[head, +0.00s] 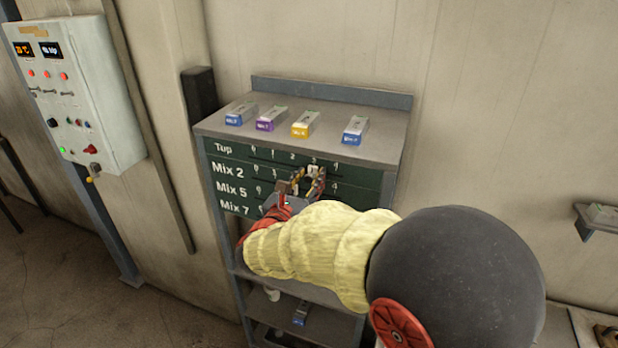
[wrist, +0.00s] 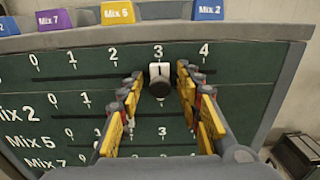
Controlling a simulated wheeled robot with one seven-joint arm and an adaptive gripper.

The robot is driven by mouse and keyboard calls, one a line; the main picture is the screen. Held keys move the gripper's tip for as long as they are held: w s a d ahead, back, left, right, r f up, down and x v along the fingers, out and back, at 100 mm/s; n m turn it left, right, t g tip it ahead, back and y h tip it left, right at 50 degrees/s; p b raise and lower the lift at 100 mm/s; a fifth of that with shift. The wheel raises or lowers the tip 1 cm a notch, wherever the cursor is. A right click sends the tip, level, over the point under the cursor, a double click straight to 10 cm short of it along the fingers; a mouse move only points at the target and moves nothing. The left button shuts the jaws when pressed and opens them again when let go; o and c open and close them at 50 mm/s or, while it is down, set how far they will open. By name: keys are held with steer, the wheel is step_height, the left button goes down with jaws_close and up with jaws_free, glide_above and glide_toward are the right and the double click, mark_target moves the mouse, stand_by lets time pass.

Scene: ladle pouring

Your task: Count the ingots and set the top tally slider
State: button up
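Grey ingots with coloured labels lie in a row on the cabinet top: a blue-labelled one (head: 240,114), a purple Mix 7 (head: 270,118), a yellow Mix 5 (head: 305,124) and, after a wider gap, a blue Mix 2 (head: 355,130). The green tally board (head: 232,152) below has rows Tup, Mix 2, Mix 5 and Mix 7. The top row's white slider knob (wrist: 159,76) sits under the 3. My gripper (wrist: 160,88) is open, its yellow-padded fingers on either side of the knob with small gaps. It hides parts of the lower rows.
A control box (head: 80,95) hangs on the wall at left. A small wall shelf (head: 600,218) is at far right.

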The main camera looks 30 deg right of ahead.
steer(key=shift+c, duration=0.6)
steer(key=c, duration=0.7)
jaws_close()
